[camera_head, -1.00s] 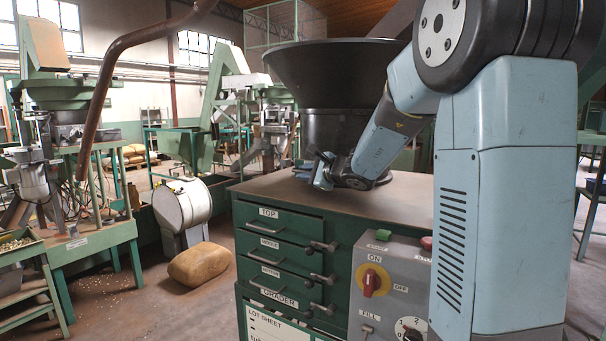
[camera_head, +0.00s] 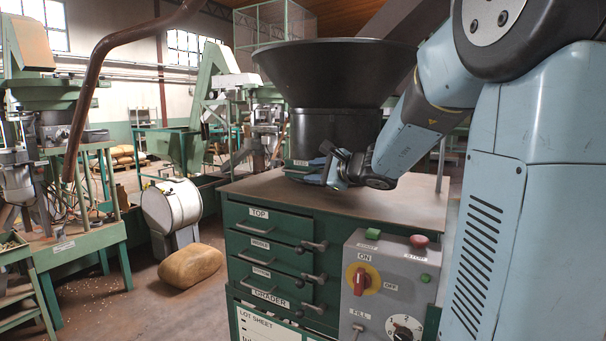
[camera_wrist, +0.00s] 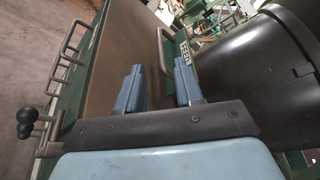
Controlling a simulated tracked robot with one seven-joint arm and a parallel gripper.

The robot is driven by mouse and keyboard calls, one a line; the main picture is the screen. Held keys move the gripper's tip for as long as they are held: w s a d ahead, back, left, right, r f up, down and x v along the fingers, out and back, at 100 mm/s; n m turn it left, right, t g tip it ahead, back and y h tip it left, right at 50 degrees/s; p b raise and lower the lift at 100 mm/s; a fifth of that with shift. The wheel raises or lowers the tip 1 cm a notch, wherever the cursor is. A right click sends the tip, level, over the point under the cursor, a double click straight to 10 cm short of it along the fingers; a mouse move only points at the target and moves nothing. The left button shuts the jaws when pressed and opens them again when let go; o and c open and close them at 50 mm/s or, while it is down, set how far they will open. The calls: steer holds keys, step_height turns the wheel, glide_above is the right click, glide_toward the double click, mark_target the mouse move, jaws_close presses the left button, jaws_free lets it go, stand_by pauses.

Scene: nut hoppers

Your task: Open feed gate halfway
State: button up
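The black hopper (camera_head: 335,75) stands on the cabinet's brown top. At its base a green plate bears a white label (camera_wrist: 183,50), partly readable as FEED, with a grey bar handle (camera_wrist: 162,48) in front of it; I take this as the feed gate. In the head view the gate (camera_head: 300,163) is small and partly hidden by my gripper (camera_head: 330,165). In the wrist view my gripper (camera_wrist: 160,88) is open, its two blue fingers apart. The handle lies ahead of the gap between them; I cannot tell whether it is between the tips. Nothing is held.
The green cabinet (camera_head: 238,240) has drawers with grey handles and knobbed levers (camera_head: 315,246). A grey control panel (camera_head: 415,268) with a red-yellow switch (camera_head: 361,281) stands at the front right. A tan sack (camera_head: 190,265) lies on the floor at left. The cabinet top (camera_head: 270,190) is mostly clear.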

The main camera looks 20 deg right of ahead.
steer(key=shift+v, duration=2.75)
steer(key=shift+f, duration=0.1)
steer(key=s+a+f+n+g, duration=0.2)
steer(key=s+a+n+g, duration=0.1)
steer(key=s+a+n, duration=0.3)
steer(key=s+a+f+n+g, duration=0.25)
steer(key=s+a+n, duration=0.2)
steer(key=s, duration=0.45)
steer(key=s+d+f+n+g+h, duration=0.1)
steer(key=s+d+f+n+h, duration=0.1)
steer(key=s, duration=0.4)
steer(key=s+d+f+n+g+h, duration=0.2)
steer(key=s+d+n+h, duration=0.2)
steer(key=s+n, duration=0.2)
steer(key=shift+s+f+n+h, duration=0.3)
steer(key=shift+s+n+h, duration=0.1)
steer(key=shift+s, duration=0.1)
